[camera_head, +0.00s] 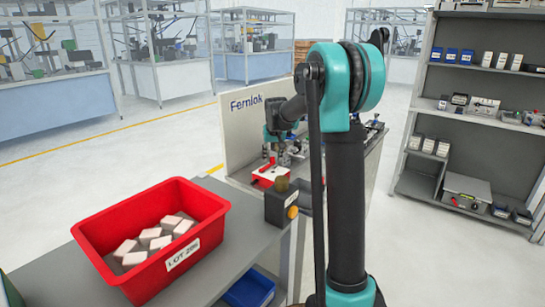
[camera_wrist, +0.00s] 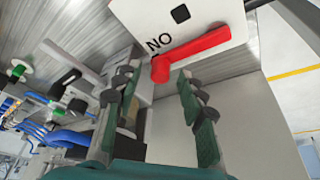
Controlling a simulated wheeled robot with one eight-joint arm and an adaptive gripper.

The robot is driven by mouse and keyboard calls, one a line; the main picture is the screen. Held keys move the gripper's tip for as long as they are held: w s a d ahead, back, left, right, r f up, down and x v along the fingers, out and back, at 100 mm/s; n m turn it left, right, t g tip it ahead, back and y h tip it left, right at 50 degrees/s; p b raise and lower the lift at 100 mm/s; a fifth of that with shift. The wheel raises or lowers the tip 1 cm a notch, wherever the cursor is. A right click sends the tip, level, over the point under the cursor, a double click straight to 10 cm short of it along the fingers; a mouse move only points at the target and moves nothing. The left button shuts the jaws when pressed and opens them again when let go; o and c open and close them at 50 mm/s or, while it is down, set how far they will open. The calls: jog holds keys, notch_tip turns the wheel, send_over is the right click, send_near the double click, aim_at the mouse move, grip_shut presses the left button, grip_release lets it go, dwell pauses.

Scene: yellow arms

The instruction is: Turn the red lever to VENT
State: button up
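The red lever (camera_wrist: 192,51) shows in the wrist view on a white panel (camera_wrist: 150,18) marked with a black square and letters that look like NO. It runs from upper right to a bent lower-left end. My gripper (camera_wrist: 156,85) is open, with one finger left and one right of that bent end. A gap shows on both sides of it; I cannot tell how deep the fingers reach. No VENT mark is readable. In the head view my gripper (camera_head: 277,147) is small and partly hidden by my arm, above a red and white fixture (camera_head: 269,174).
A red bin (camera_head: 205,251) with several pale blocks stands on the grey bench at front left. A dark box with a yellow knob (camera_head: 283,204) is near the fixture. A Fernlok backboard (camera_head: 243,127) stands behind. Shelves (camera_head: 480,130) are at right.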

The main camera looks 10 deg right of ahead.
jog(key=shift+w+f, duration=0.1)
jog(key=shift+f, duration=0.05)
jog(key=shift+c, duration=0.2)
grip_shut()
